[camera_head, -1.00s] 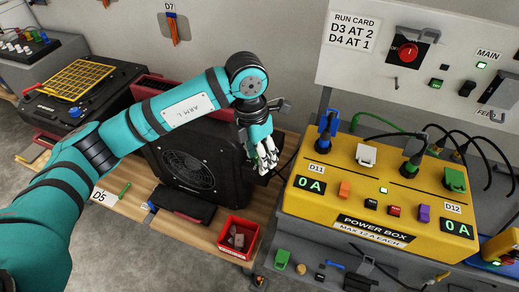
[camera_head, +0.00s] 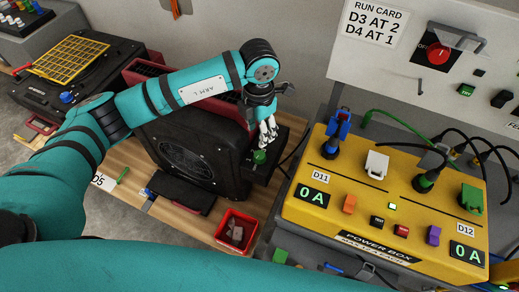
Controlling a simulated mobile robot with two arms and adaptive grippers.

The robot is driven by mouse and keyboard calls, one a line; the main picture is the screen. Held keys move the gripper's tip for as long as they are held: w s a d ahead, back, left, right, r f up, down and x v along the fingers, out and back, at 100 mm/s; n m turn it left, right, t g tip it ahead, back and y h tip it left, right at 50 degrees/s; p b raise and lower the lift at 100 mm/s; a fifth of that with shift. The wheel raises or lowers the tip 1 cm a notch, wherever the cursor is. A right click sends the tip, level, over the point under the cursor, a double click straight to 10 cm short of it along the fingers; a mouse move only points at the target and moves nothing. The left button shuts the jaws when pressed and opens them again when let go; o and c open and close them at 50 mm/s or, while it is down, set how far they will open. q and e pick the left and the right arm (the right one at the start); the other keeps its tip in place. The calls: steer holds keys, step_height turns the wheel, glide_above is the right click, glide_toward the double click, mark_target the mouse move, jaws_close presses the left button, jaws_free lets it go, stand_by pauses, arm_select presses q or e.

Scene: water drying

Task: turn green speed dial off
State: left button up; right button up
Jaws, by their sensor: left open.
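The green speed dial (camera_head: 259,157) is a small green knob on a black box at the right side of the black fan unit (camera_head: 187,160). Its pointer setting is too small to read. My left gripper (camera_head: 268,134) points down, with its pale fingers open just above and slightly right of the dial. I cannot tell whether a fingertip touches the dial. My right gripper is out of view.
The yellow power box (camera_head: 335,226) stands close on the right, with both displays at 0 A. A red bin (camera_head: 222,240) sits on the wooden bench in front of the fan. A teal arm link of mine crosses the bottom.

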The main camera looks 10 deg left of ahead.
mark_target(260, 155)
arm_select(q)
steer(key=f+p, duration=0.1)
steer(key=f, duration=0.5)
steer(key=f+p, duration=0.1)
steer(key=f, duration=0.5)
steer(key=shift+w, duration=0.2)
steer(key=shift+c, duration=0.2)
steer(key=shift+r, duration=0.1)
steer(key=c, duration=0.8)
steer(key=shift+n, duration=0.6)
steer(key=shift+n+b, duration=0.4)
steer(key=shift+n, duration=0.5)
steer(key=o, duration=0.8)
steer(key=shift+o, duration=0.2)
